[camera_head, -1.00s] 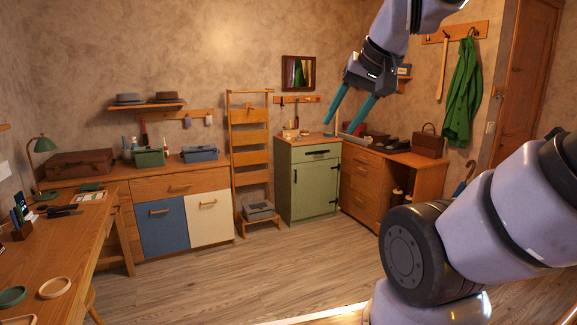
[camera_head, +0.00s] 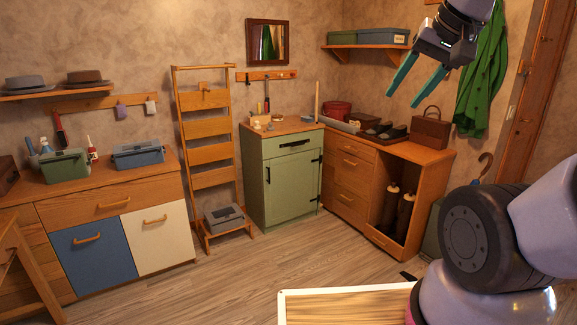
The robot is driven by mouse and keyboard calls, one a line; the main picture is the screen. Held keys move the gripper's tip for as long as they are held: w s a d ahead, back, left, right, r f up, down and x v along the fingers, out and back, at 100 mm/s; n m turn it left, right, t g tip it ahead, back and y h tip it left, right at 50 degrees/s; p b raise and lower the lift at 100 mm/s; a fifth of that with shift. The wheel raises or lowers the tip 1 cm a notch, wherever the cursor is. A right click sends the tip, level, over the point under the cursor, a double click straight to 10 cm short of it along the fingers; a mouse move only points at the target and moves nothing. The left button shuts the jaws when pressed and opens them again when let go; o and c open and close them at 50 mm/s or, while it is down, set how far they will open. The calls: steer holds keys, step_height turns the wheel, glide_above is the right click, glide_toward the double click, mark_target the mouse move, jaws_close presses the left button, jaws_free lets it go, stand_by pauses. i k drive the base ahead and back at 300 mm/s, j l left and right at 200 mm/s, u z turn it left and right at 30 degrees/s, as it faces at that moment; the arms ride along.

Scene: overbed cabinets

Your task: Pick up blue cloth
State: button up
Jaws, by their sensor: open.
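I cannot make out a blue cloth in the head view. My gripper (camera_head: 418,88) is open and empty, its two teal fingers pointing down and to the left. Nothing is between the fingers.
A green cabinet (camera_head: 285,185) stands in the corner beside a wooden cabinet (camera_head: 350,185) with shoes and a brown bag (camera_head: 430,132) on top. A ladder shelf (camera_head: 208,150) and a blue-and-white-door cabinet (camera_head: 120,204) stand left. The middle floor (camera_head: 270,265) is clear.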

mark_target(307, 119)
steer(key=i, duration=2.45)
steer(key=i+u, duration=0.1)
steer(key=i, duration=0.6)
steer(key=i+l, duration=0.15)
steer(key=i, duration=0.5)
steer(key=i+l+u, duration=0.15)
steer(key=i, duration=0.5)
